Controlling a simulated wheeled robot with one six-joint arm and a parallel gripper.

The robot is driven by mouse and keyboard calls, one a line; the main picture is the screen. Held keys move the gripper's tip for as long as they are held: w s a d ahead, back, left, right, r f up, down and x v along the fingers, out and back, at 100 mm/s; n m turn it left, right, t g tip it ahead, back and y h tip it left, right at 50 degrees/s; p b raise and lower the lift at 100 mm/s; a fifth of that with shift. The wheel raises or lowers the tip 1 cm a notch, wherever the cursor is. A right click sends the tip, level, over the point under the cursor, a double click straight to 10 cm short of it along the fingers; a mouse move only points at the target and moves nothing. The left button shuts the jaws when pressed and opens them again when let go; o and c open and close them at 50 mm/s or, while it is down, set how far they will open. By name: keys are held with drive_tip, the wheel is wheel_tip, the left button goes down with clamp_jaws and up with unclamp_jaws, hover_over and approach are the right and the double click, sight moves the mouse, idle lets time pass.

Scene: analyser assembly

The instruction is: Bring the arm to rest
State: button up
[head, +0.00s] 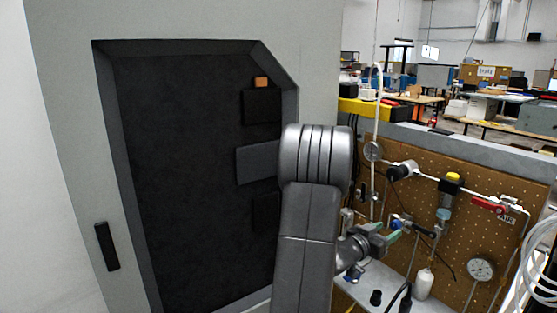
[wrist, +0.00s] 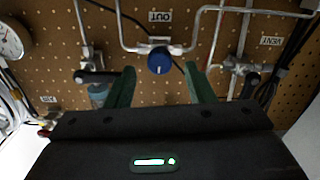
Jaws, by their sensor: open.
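My gripper (head: 385,238) is at the end of my grey arm, in front of the brown pegboard (head: 455,215) in the head view. In the wrist view its two dark green fingers (wrist: 160,72) stand apart with nothing held between them. A blue round knob (wrist: 159,61) under an OUT label shows between the fingertips, on the pegboard; I cannot tell how far off it is. My arm hides part of the cabinet's right edge and the left part of the board.
A grey cabinet (head: 70,130) with a dark recess (head: 180,180) stands at left. The pegboard carries pipes, a red-handled valve (head: 488,204), a yellow-topped fitting (head: 447,196) and a gauge (head: 481,268). A white bottle (head: 423,284) stands on the ledge below.

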sight(393, 227)
drive_tip(key=b+v, duration=0.1)
drive_tip(key=v, duration=0.9)
drive_tip(key=p+x, duration=0.2)
drive_tip(key=x, duration=1.2)
drive_tip(key=shift+r, duration=0.1)
drive_tip(key=shift+f+m+b, duration=0.3)
drive_tip(key=shift+m+b, duration=0.2)
drive_tip(key=shift+s+a+r+m+b, duration=0.1)
drive_tip(key=shift+s+a+m+b, duration=0.1)
drive_tip(key=shift+m+b, duration=0.5)
drive_tip(key=shift+w+m, duration=0.1)
drive_tip(key=shift+m, duration=1)
drive_tip(key=m+b, duration=0.3)
drive_tip(key=m, duration=0.2)
drive_tip(key=m+b, duration=0.3)
drive_tip(key=m, duration=0.2)
drive_tip(key=shift+m, duration=0.4)
drive_tip(key=m+b, duration=0.2)
drive_tip(key=m, duration=0.3)
drive_tip(key=shift+r+m, duration=0.15)
drive_tip(key=shift+m, duration=0.25)
